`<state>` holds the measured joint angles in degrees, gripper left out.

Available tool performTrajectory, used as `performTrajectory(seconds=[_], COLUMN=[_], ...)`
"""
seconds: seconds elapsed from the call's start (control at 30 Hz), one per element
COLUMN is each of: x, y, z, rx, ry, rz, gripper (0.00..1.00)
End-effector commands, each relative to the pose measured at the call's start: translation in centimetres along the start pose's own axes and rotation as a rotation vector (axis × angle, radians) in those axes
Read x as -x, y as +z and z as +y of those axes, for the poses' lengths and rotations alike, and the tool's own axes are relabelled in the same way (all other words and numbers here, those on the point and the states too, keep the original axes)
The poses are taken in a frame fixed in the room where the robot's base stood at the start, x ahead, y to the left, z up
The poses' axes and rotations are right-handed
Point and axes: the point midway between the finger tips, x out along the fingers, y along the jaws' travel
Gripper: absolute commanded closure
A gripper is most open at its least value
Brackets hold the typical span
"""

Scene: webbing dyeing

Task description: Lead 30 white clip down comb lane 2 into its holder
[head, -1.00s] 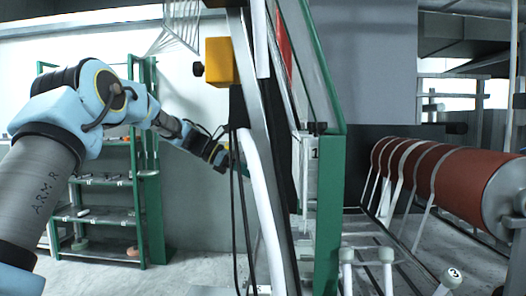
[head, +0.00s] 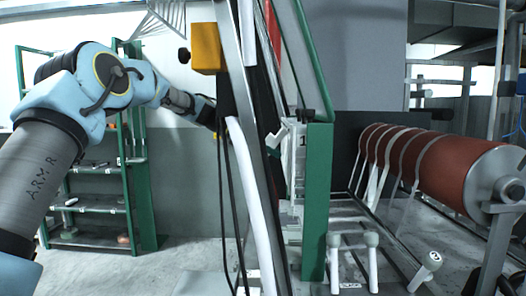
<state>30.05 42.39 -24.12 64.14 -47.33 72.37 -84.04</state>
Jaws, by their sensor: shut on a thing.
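My gripper (head: 275,150) is mostly hidden behind the slanted metal post, and its fingers do not show clearly. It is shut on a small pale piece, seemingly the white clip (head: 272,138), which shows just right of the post. The clip is close to a pale plate marked 1 (head: 301,142) on the green upright (head: 318,200); I cannot tell whether they touch. The clip's number cannot be read. Neither comb lane 2 nor the clip's holder can be made out for certain.
The slanted post (head: 245,130), with a yellow box (head: 206,48) and hanging black cables, stands across my arm. A red-brown roller (head: 440,175) with white webbing strips is at right. Several white round-capped levers (head: 333,262) stand at lower right. A green shelf rack (head: 95,206) is at left.

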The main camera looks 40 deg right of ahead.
Motion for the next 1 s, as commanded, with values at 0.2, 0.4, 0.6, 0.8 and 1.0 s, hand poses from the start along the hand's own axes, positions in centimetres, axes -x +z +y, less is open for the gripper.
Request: performTrajectory(seconds=[0.2,0.4,0.6,0.8,1.0], x=[-1.7,-3.2,-4.3,-5.1,-5.9], y=[0.9,1.8,1.2,-0.3,-1.8], z=[0.0,0.0,0.0,0.0,0.0], rx=[0.0,-0.001,0.003,0.002,0.003], ry=[-0.001,0.0,-0.001,0.0,0.001], rz=[-0.001,0.0,0.0,-0.001,-0.001], gripper=[1.0,1.0,1.0,1.0,1.0])
